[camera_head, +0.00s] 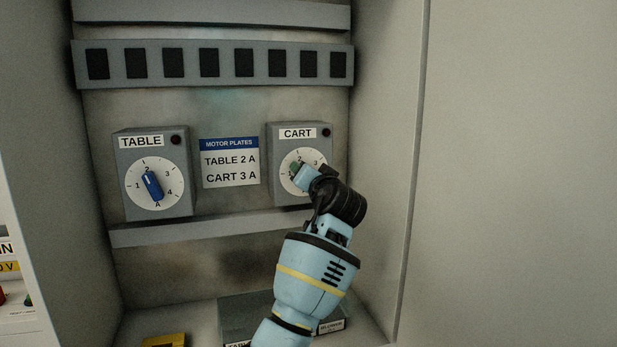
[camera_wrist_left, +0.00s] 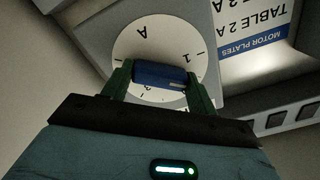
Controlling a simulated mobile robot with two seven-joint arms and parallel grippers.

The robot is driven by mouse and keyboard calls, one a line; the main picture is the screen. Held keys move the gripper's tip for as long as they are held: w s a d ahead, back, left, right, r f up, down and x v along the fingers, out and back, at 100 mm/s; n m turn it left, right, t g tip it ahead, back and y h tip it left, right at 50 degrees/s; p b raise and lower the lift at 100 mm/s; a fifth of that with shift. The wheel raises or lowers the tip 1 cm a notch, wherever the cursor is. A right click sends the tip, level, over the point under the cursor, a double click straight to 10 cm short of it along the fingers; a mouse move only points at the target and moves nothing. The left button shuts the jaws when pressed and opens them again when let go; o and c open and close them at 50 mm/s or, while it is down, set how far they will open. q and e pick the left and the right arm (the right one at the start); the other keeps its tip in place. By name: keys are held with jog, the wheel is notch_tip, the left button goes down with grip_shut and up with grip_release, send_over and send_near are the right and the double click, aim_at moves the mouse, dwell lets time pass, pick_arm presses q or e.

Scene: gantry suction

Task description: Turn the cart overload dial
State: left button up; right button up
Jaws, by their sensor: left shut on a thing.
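The cart overload dial is a white round face (camera_head: 287,183) on a grey box labelled CART (camera_head: 273,142), at the right of the panel. My left gripper (camera_head: 297,171) covers much of it in the head view. In the left wrist view the dial face (camera_wrist_left: 135,45) appears upside down with A and 1 readable. The blue knob (camera_wrist_left: 158,74) sits between the green fingers of my left gripper (camera_wrist_left: 160,82), which is shut on it. A pale mark shows at the knob's right end, below the 1 in the picture; its exact setting is unclear.
A similar TABLE dial (camera_head: 168,200) with a blue knob stands at left. Between them a plate (camera_head: 231,162) reads TABLE 2 A, CART 3 A. Grey ducts (camera_head: 215,228) run above and below. The cabinet's side wall (camera_head: 385,150) is close on the right.

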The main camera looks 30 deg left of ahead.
jog(key=shift+r, duration=0.1)
pick_arm(q)
jog(key=shift+m+p, duration=0.5)
jog(key=shift+m, duration=10.1)
pick_arm(e)
jog(key=shift+w+d+r, duration=0.15)
jog(key=shift+w+r, duration=0.55)
pick_arm(q)
jog(key=o, duration=1)
jog(key=shift+s+d, duration=0.1)
